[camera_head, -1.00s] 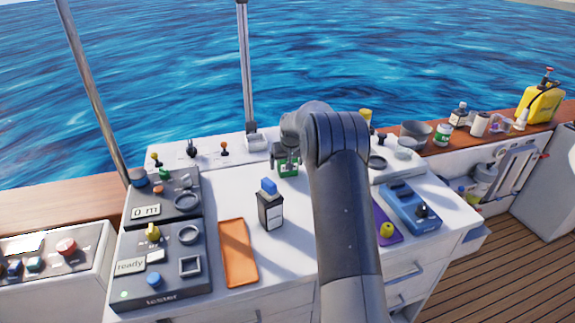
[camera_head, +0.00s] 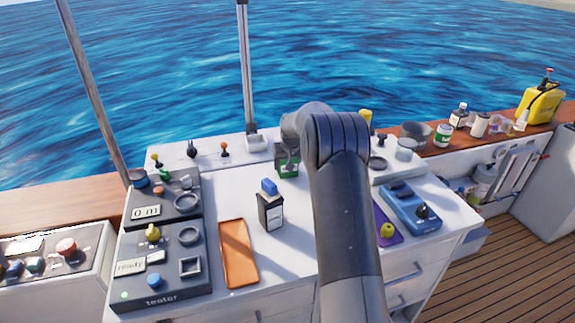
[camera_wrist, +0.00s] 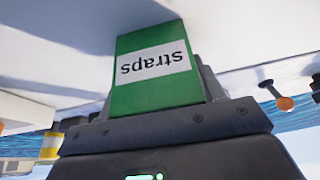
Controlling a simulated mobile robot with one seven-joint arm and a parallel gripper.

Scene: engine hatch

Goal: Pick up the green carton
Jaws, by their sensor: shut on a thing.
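The green carton (camera_wrist: 150,96) with a white label reading "straps" fills the middle of the wrist view, upside down there. My gripper (camera_wrist: 165,105) is shut on it, with its dark jaws at the carton's sides. In the head view the green carton (camera_head: 287,168) is at the back middle of the white console, partly hidden by my gripper (camera_head: 287,155) above it. I cannot tell whether the carton touches the console top.
A black bottle with a blue cap (camera_head: 270,208) stands in front of the carton. An orange tray (camera_head: 238,253) lies left of it. Tester boxes (camera_head: 162,265) stand at left, and a blue device (camera_head: 410,205) at right. Small levers (camera_head: 224,149) line the back edge.

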